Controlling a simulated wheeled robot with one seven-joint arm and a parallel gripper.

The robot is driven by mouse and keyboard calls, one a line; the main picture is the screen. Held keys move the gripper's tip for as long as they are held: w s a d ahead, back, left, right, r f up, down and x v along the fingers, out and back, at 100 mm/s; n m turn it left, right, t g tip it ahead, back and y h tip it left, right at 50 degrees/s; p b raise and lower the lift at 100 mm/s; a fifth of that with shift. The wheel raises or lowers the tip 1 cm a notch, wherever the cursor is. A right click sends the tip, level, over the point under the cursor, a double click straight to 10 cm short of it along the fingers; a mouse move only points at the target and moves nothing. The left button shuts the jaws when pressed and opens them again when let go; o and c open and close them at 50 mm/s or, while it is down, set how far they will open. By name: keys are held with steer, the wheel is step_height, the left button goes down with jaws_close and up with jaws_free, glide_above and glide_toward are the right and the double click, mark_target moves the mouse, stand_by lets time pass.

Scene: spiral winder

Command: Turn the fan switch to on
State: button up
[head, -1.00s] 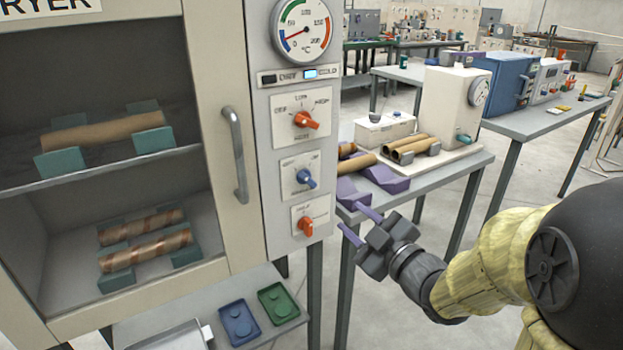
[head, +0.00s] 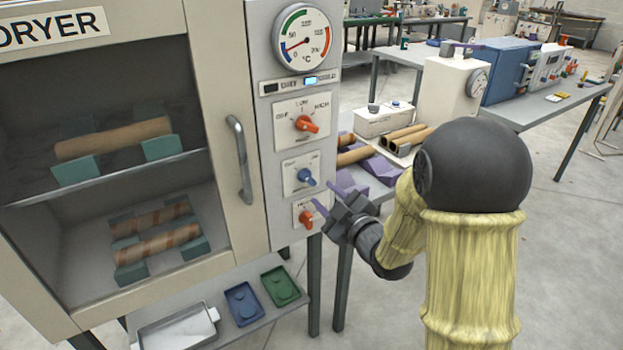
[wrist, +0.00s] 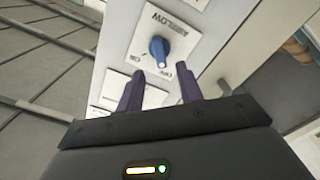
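A blue knob (head: 306,178) is on the middle plate of the dryer's control panel (head: 268,150). In the wrist view the blue knob (wrist: 159,50) stands on a white plate lettered what looks like AIRFLOW, with small marks at either side. No label reading "fan" is legible. My gripper (head: 325,196) is open and empty, just right of the panel, at about the height between the blue knob and the lower orange knob (head: 306,219). In the wrist view its two purple fingers (wrist: 160,74) are apart, pointing toward the blue knob, which appears just beyond their tips.
An upper orange knob (head: 306,123) sits above the blue one, under a dial gauge (head: 305,40). The dryer door handle (head: 240,160) sticks out left of the panel. A table with cardboard tubes (head: 403,138) and purple blocks stands behind my gripper.

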mark_target(310, 182)
steer(key=x, duration=0.7)
steer(key=shift+p, duration=0.3)
jaws_close()
